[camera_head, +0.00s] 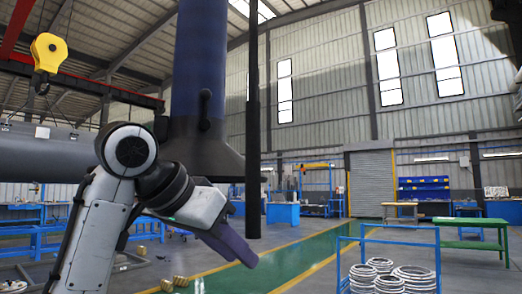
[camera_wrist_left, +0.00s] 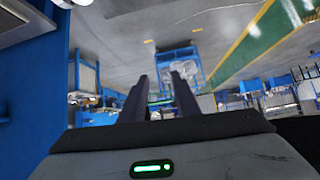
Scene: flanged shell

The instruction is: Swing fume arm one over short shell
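My left gripper (camera_head: 247,258) is below and in front of the hood, pointing down and right. In the left wrist view its two dark fingers (camera_wrist_left: 158,88) are apart with nothing between them. My right gripper is not in view.
A yellow hoist block (camera_head: 48,52) hangs upper left. A blue frame (camera_head: 395,242) holds pale rings (camera_head: 405,280) at lower right. A green table (camera_head: 471,224) stands farther right. The green floor lane (camera_head: 310,252) is clear.

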